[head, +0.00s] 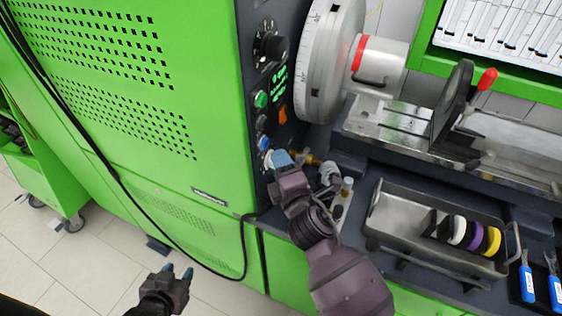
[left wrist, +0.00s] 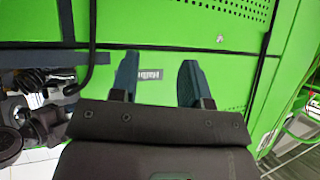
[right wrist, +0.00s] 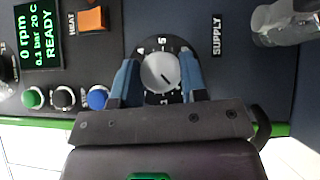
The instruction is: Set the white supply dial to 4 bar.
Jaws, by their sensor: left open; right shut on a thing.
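The white supply dial (right wrist: 160,72) is on the dark panel in the right wrist view, beside the SUPPLY label (right wrist: 217,35). A dark line on the knob points to the lower right, away from the 4. My right gripper (right wrist: 158,78) is shut on the dial, one blue finger on each side. In the head view, this gripper (head: 278,160) largely covers the dial. My left gripper (head: 178,273) is open and empty, low in front of the green cabinet; its fingers also show in the left wrist view (left wrist: 157,82).
The display (right wrist: 40,38) reads 0 rpm, 0.1 bar, 20 C, READY. A metal tray (head: 400,205) with coloured rings stands right of my right arm.

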